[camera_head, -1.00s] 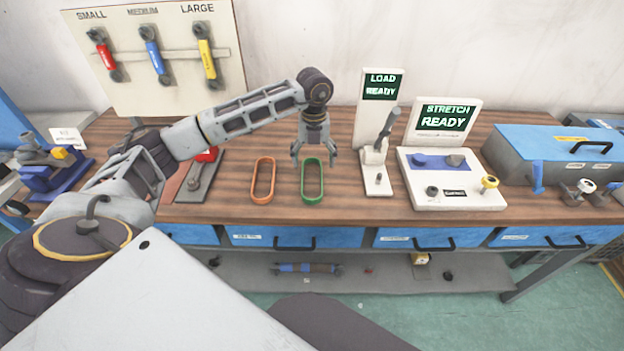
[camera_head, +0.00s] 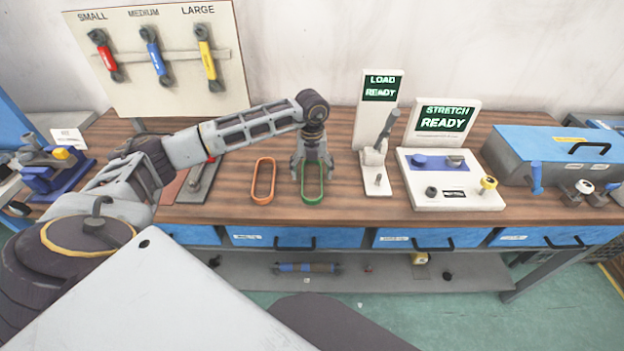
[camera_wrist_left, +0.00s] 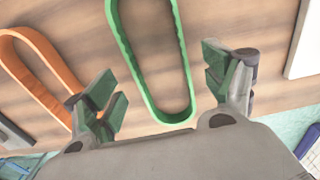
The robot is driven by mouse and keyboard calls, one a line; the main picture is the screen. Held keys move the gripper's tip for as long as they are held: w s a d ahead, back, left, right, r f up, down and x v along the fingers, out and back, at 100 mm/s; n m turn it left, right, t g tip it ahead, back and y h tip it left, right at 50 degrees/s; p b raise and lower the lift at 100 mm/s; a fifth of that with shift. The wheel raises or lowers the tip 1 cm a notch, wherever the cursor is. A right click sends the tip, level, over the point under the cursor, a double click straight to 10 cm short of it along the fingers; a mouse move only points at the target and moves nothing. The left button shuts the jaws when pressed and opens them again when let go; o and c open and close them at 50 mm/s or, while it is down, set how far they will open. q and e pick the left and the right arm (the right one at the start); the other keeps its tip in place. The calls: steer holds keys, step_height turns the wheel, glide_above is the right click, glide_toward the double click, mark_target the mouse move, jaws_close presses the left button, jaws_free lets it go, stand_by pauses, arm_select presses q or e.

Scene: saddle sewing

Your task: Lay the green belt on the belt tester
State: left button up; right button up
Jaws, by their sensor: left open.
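The green belt (camera_head: 312,201) is a long closed loop lying flat on the wooden bench; its far part is partly hidden by my left gripper (camera_head: 312,176). My left gripper points down over the belt, open and empty. In the left wrist view the green belt (camera_wrist_left: 181,60) runs between the two spread fingers (camera_wrist_left: 165,85), apart from both as far as I can tell. A white station (camera_head: 452,200) with a "STRETCH READY" screen and several pegs and knobs stands to the right; it looks like the belt tester. My right gripper is not in view.
An orange belt (camera_head: 263,181) lies just left of the green one. A white stand (camera_head: 378,187) with a "LOAD READY" screen and a lever stands between the green belt and the station. A blue toolbox (camera_head: 545,155) is at the right.

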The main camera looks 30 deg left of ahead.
arm_select(q)
steer(key=shift+f, duration=0.95)
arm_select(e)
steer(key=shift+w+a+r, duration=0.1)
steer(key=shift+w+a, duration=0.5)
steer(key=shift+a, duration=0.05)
